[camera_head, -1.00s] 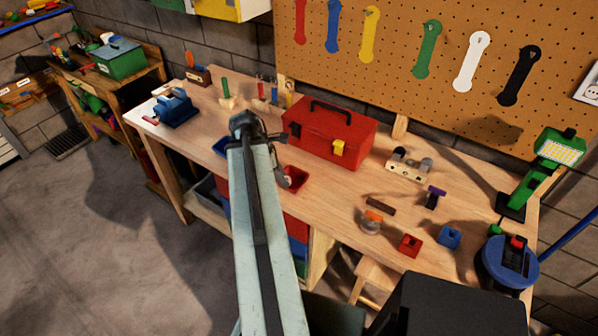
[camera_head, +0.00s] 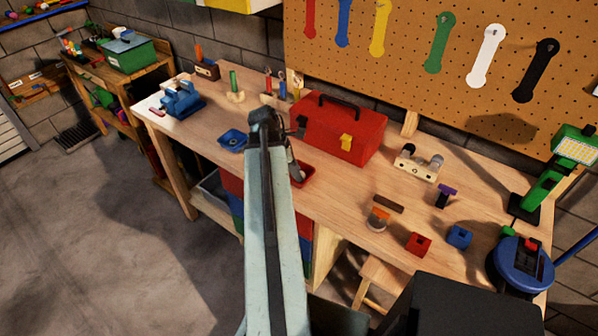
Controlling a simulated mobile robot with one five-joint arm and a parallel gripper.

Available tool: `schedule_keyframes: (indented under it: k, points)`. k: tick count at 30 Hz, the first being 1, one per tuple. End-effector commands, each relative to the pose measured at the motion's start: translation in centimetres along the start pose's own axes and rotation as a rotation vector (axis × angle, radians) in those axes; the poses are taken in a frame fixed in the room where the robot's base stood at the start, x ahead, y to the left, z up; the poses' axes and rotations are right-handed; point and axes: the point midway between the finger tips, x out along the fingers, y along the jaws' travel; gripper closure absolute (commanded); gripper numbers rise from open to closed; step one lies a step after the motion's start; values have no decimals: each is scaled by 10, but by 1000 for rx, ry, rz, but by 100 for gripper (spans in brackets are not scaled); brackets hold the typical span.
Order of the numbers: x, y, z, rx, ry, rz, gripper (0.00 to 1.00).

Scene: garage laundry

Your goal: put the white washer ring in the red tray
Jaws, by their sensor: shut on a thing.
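The small red tray (camera_head: 310,173) lies on the workbench in front of the red toolbox, partly hidden by my arm and gripper. My gripper (camera_head: 297,176) points down at this tray, over its left part. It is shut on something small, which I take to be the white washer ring. The ring itself does not show clearly, hidden by the jaws and too small to make out. I cannot tell whether the jaws touch the tray.
A red toolbox (camera_head: 342,128) stands just behind the tray. A blue tray (camera_head: 232,140) lies left of my arm. Right on the workbench (camera_head: 335,197) are a red block (camera_head: 418,243), a blue block (camera_head: 459,236) and an orange-topped piece (camera_head: 378,217). A green lamp (camera_head: 545,190) stands far right.

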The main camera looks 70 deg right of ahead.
Motion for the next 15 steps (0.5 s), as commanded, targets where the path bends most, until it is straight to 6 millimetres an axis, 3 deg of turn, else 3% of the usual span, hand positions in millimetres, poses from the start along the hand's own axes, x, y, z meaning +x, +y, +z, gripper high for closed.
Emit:
schedule_keyframes:
  k: [10,11,15]
  points:
    - [6,0,0,3,0,-1,100]
    - [5,0,1,4,0,-2,65]
    - [4,0,2,4,0,-2,61]
